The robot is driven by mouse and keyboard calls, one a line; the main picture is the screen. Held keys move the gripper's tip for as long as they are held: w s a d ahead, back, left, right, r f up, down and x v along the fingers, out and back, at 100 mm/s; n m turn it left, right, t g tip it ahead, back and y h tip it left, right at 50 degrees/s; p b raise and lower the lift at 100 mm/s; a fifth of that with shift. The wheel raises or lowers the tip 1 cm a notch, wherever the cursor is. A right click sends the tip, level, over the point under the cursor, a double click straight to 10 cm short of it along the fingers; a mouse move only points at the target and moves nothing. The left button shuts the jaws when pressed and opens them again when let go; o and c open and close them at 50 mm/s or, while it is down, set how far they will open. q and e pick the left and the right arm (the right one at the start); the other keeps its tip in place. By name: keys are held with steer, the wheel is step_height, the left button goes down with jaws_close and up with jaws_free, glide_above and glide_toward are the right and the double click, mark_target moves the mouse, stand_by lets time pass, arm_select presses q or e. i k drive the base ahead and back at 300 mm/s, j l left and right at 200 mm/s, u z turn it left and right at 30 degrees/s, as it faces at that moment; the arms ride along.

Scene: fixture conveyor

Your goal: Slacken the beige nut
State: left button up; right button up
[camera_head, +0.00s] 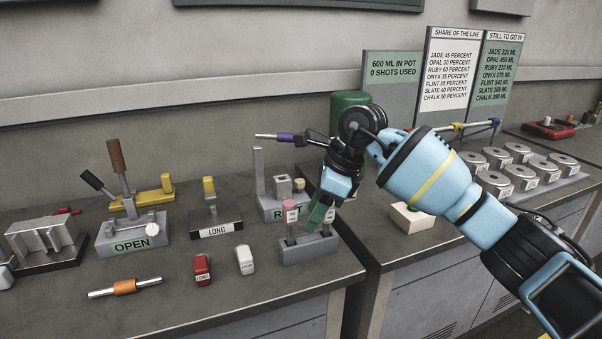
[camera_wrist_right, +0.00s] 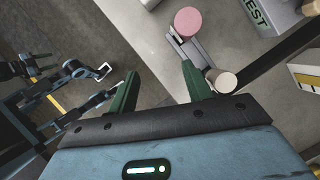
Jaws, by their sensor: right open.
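The beige nut (camera_wrist_right: 223,82) is a short round cap beside a pink one (camera_wrist_right: 188,21) on the same grey block in the right wrist view. In the head view the pink nut (camera_head: 290,211) stands on the left post of this block (camera_head: 308,250). The beige nut there (camera_head: 330,213) is mostly hidden behind my right gripper (camera_head: 317,218). The right wrist view shows my right gripper (camera_wrist_right: 157,82) open, with nothing between its green fingers. The beige nut is just outside the right finger, not between the jaws; I cannot tell if they touch.
The grey fixture (camera_head: 268,206) behind carries a small peg. Red (camera_head: 202,270) and white (camera_head: 245,260) blocks and an orange-handled tool (camera_head: 125,287) lie to the left. The OPEN clamp (camera_head: 132,240) stands further left. Bare bench lies in front.

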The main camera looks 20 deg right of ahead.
mark_target(298, 183)
steer(key=i+l, duration=0.2)
steer(key=i, duration=0.2)
steer(key=i+l, duration=0.2)
steer(key=i, duration=0.2)
